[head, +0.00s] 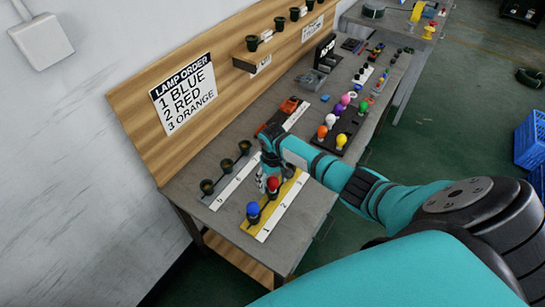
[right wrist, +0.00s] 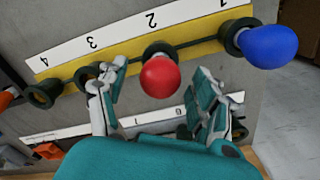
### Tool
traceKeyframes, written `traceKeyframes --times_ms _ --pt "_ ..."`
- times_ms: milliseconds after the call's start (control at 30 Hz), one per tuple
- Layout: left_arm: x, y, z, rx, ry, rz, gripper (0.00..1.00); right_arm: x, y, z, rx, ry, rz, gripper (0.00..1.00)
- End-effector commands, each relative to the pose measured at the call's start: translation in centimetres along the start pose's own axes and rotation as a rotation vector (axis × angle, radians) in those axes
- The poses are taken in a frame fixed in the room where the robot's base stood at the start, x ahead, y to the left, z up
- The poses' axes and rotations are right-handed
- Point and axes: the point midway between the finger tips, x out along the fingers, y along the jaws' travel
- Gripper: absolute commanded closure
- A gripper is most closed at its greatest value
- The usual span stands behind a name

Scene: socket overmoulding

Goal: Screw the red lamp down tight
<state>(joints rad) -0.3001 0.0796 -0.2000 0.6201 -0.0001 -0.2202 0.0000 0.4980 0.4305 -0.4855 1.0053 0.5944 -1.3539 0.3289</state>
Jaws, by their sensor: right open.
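The red lamp (right wrist: 160,77) sits in the socket by label 2 on the yellow strip (right wrist: 190,50); how tightly is not visible. It also shows in the head view (head: 273,184). The blue lamp (right wrist: 270,45) is in the socket by label 1. The sockets by label 3 (right wrist: 87,75) and label 4 (right wrist: 42,93) hold no lamp. My right gripper (right wrist: 159,70) is open, one finger on each side of the red lamp, with gaps visible in the right wrist view. In the head view the right hand (head: 267,172) partly covers the strip. My left gripper is out of view.
A second strip with empty sockets (head: 226,165) lies left of the yellow one. A black tray (head: 329,142) holds several coloured lamps farther back. A lamp-order sign (head: 184,92) is on the wooden backboard (head: 140,110). The bench's near right corner (head: 310,225) is bare.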

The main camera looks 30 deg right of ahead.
Motion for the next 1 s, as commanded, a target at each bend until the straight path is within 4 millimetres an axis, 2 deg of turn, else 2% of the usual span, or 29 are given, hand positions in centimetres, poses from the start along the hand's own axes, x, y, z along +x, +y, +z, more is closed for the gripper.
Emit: traceKeyframes --times_ms 133,300,467,700,867,1000 --pt "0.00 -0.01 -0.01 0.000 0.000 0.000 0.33 -0.02 0.03 -0.03 -0.108 0.001 0.001 0.33" --pt "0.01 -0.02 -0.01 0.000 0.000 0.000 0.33 -0.02 0.03 -0.05 -0.345 0.001 0.001 0.33" --pt "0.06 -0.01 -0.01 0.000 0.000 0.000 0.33 0.00 -0.01 -0.03 -0.458 0.001 0.000 0.33" --pt "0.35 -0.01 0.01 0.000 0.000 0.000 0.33 0.05 0.06 -0.02 -0.768 0.001 0.001 0.33" --pt "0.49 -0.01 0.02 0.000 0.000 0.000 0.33 0.05 0.00 -0.01 -0.887 0.001 0.000 0.33" --pt "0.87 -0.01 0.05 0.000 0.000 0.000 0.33 0.10 0.04 -0.04 -1.088 0.001 0.002 0.33"
